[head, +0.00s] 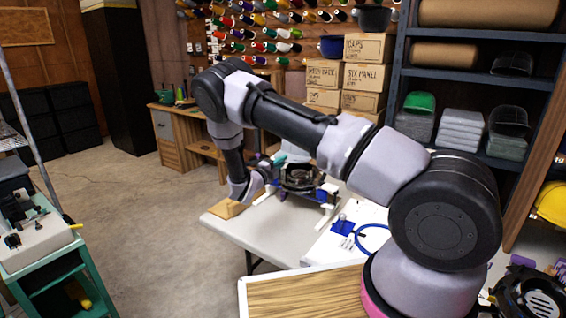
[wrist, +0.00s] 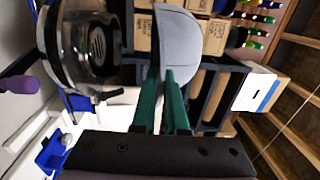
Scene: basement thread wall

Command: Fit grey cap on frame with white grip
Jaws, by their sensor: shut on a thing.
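My gripper (wrist: 161,82) has green fingers shut on a grey cap (wrist: 178,42), which stands out beyond the fingertips in the wrist view. In the head view my gripper (head: 277,160) is above the table, close to a dark ring-shaped cap frame (head: 300,178). The wrist view shows a round frame with a shiny metal band (wrist: 55,45) and a black latch, left of the cap and apart from it in the picture. A purple grip (wrist: 22,85) shows at the left edge. I cannot make out a white grip clearly. The held cap is hard to make out in the head view.
The frame stands on a pale table (head: 240,233) with a blue clamp (head: 342,227) and a blue cable loop. A wooden wedge (head: 228,208) lies at its left edge. Open floor lies left.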

